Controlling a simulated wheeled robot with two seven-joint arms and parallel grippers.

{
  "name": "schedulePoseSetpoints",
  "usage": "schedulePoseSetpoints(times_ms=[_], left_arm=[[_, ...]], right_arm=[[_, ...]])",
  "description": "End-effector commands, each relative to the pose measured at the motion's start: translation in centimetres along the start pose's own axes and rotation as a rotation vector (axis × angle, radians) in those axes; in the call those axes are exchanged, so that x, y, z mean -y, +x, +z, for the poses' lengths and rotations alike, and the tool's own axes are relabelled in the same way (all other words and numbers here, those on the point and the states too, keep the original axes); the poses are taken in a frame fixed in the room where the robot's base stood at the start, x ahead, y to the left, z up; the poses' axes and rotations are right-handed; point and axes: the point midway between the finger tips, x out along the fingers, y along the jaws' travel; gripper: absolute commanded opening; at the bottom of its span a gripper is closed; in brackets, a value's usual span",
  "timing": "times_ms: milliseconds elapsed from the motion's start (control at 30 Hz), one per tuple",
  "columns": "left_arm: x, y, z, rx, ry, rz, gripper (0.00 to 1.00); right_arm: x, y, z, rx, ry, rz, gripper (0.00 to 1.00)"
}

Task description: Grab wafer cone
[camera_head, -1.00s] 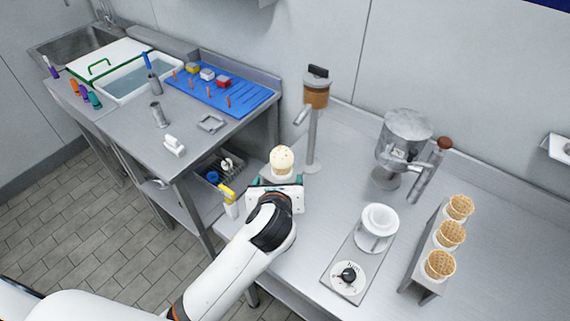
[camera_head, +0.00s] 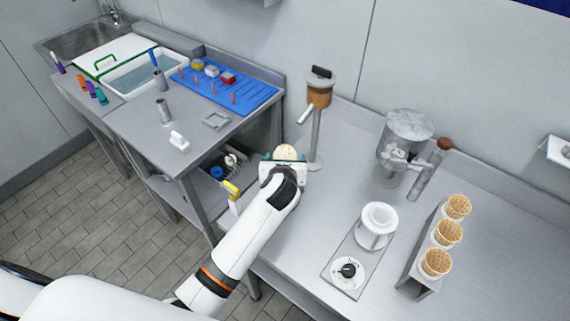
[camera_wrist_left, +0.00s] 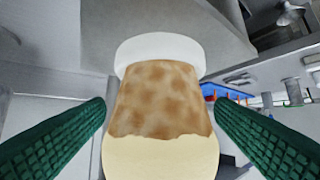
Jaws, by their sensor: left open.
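Three wafer cones stand upright in a rack at the right of the head view: the back cone (camera_head: 457,206), the middle cone (camera_head: 447,233) and the front cone (camera_head: 436,263). My left gripper (camera_head: 285,158) is far to their left, over the counter's left part. It is open, with its green ribbed fingers on either side of a rounded item (camera_wrist_left: 158,100). That item has a white band, a mottled brown middle and a cream end; its cream top (camera_head: 286,151) just shows behind the gripper. I cannot tell whether the fingers touch it. My right gripper is not in view.
The metal cone rack (camera_head: 422,262) stands on the steel counter (camera_head: 325,190). A dispenser on a post (camera_head: 318,95), a clear-topped machine (camera_head: 404,140) and a white cup (camera_head: 377,222) on a plate with a dial stand there. A blue mat (camera_head: 240,92) lies on the left table.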

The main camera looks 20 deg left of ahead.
Motion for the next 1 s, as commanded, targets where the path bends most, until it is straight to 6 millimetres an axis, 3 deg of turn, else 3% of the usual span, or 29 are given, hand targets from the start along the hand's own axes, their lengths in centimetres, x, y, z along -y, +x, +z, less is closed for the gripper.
schedulePoseSetpoints(times_ms=[300,500,533,1000], left_arm=[[0.00,0.65,0.05,0.000,-0.001,0.001,0.78],[0.00,0.63,0.06,0.000,0.000,0.000,0.45],[0.00,0.63,0.06,0.000,0.000,0.001,0.44],[0.01,0.43,-0.43,-0.002,0.000,0.000,0.44]], right_arm=[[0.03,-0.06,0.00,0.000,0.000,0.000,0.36],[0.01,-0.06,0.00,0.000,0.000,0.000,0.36],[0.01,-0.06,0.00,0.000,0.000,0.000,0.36],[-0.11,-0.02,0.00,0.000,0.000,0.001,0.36]])
